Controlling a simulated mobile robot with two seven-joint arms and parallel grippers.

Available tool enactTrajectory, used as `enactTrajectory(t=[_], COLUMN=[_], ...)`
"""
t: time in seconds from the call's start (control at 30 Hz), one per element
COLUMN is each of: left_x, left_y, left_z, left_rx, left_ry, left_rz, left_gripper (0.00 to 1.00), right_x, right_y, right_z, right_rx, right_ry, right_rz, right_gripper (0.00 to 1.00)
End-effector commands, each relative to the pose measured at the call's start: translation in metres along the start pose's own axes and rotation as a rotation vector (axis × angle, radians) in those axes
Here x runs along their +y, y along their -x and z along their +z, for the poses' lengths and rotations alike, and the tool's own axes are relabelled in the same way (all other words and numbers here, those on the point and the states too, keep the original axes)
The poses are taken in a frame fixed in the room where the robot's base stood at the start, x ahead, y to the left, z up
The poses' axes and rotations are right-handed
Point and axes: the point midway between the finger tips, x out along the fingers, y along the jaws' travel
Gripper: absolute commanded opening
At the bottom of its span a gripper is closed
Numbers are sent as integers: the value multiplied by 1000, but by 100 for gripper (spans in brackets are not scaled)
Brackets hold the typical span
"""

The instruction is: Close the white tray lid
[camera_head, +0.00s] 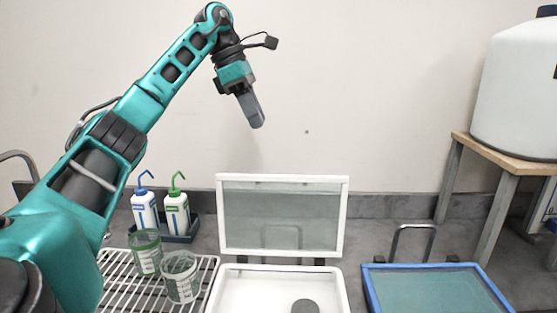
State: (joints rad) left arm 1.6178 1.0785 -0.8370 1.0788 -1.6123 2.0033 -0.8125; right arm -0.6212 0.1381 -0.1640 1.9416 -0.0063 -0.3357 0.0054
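The white tray (214,297) sits at the bottom centre of the head view, its near part cut off by the frame edge. Its lid (282,182), a white frame with a translucent grey-green pane, stands upright at the tray's back edge, so the tray is open. A dark grey round thing (305,306) shows inside the tray. My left gripper (257,122) is raised in front of the wall, above the lid and apart from it, pointing down. Its fingers overlap from this side, so I cannot tell whether they are open. My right gripper is not in view.
A blue-framed tray (372,296) with a greenish cover lies to the right. To the left, a white rack (118,272) bears two green-marked beakers (181,278). Two wash bottles (177,214) stand behind them. A large white tank (518,95) stands on a table at right.

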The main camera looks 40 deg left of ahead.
Motion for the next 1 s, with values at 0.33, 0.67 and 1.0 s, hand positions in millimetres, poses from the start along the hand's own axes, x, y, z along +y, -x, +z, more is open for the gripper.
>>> enactTrajectory(t=[0.33,0.67,1.0], left_x=[0,0,0], left_y=[-25,-95,-126], left_z=[-3,-3,-2], left_rx=[8,8,4], left_ry=[1,2,2], left_rz=[-1,-1,1], left_gripper=[23,23,23], right_x=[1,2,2], right_y=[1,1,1], right_z=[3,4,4], right_rx=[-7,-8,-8], right_ry=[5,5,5], right_rz=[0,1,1], right_gripper=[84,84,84])
